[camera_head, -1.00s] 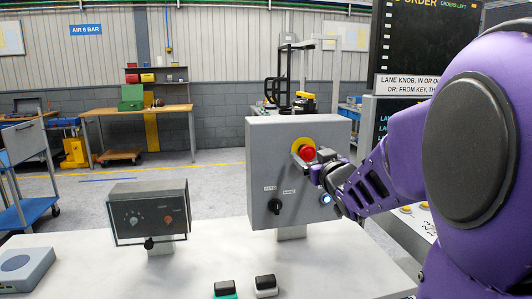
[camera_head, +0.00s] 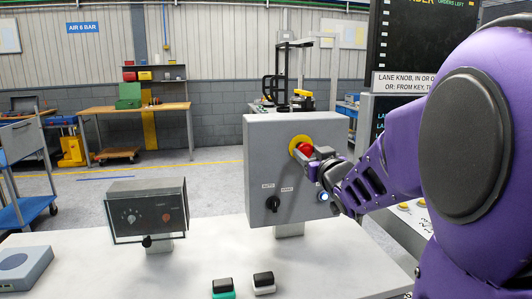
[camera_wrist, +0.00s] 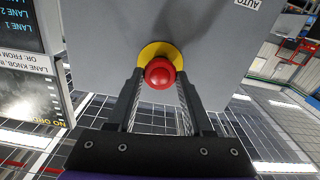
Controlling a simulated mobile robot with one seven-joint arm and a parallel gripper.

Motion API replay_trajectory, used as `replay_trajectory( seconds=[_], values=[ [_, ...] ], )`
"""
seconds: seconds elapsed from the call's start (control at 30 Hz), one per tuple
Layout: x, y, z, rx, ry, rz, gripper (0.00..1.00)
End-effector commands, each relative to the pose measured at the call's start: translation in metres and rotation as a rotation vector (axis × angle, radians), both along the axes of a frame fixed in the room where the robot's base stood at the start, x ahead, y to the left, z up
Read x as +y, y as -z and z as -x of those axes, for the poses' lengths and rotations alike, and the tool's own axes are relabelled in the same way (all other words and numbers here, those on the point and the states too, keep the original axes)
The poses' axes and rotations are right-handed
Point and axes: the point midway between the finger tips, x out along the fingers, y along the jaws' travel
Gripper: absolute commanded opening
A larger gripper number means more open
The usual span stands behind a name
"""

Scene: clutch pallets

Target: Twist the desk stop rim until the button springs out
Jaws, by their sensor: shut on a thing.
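The desk stop is a red mushroom button (camera_head: 305,150) on a yellow disc (camera_head: 294,143), on the front of a grey control box (camera_head: 262,155). In the wrist view the red button (camera_wrist: 160,73) lies between the fingers, with the yellow disc (camera_wrist: 158,49) behind it. My gripper (camera_head: 308,157) has its fingertips at the button's rim, one on each side, and is shut on it. In the wrist view my gripper (camera_wrist: 160,82) looks straight along at the box. Whether the button is pressed in or out cannot be told.
The box also carries a black selector knob (camera_head: 273,203) and a lit push button (camera_head: 323,197). A smaller dark panel (camera_head: 148,207) stands at left on the white desk (camera_head: 180,270). Two small black-topped blocks (camera_head: 223,287) (camera_head: 264,282) lie in front.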

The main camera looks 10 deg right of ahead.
Motion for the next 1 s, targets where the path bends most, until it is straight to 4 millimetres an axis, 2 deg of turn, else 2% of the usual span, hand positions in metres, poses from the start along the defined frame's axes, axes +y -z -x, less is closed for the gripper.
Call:
replay_trajectory(
  seconds=[0.63,1.0],
  values=[
    [-0.0012,-0.0014,-0.0002,-0.004,0.0,-0.453,0.0],
    [-0.001,-0.0011,-0.0004,-0.005,-0.001,-0.597,0.0]
  ],
)
